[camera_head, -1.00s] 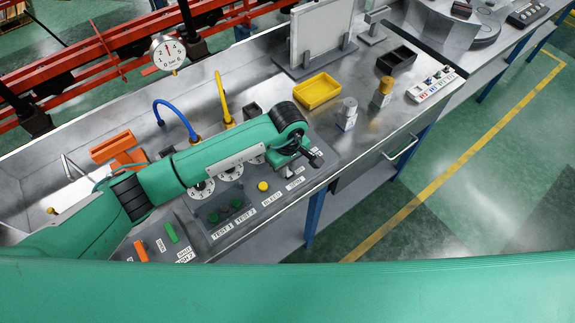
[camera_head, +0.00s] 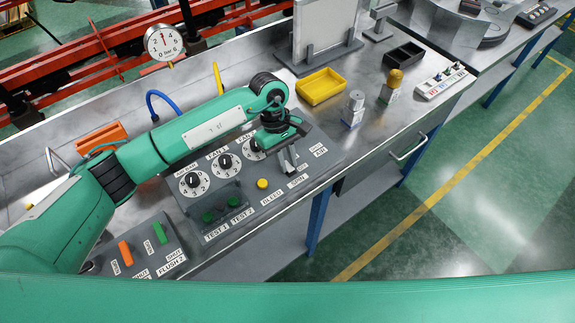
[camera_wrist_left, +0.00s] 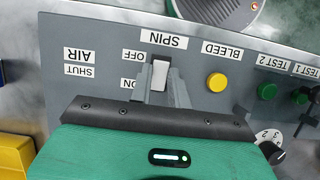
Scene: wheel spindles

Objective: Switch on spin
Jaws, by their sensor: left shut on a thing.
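The spin switch is a small white lever (camera_wrist_left: 160,72) on the grey panel, below the SPIN label in the left wrist view. The OFF and ON labels stand to its left, with ON closer to my gripper. My left gripper (camera_wrist_left: 162,89) has its two grey fingers shut on the lever from both sides. In the head view my left gripper (camera_head: 288,165) points down at the panel above the SPIN label (camera_head: 298,181); the lever is hidden there. The fingers cover its lower part, so I cannot tell its setting. My right gripper is not in view.
A yellow bleed button (camera_wrist_left: 217,82) sits close to the right of the switch in the wrist view. Green test buttons (camera_wrist_left: 267,92) and black knobs (camera_head: 224,162) are nearby. A yellow tray (camera_head: 321,87) stands behind. Open floor lies beyond the bench's front edge.

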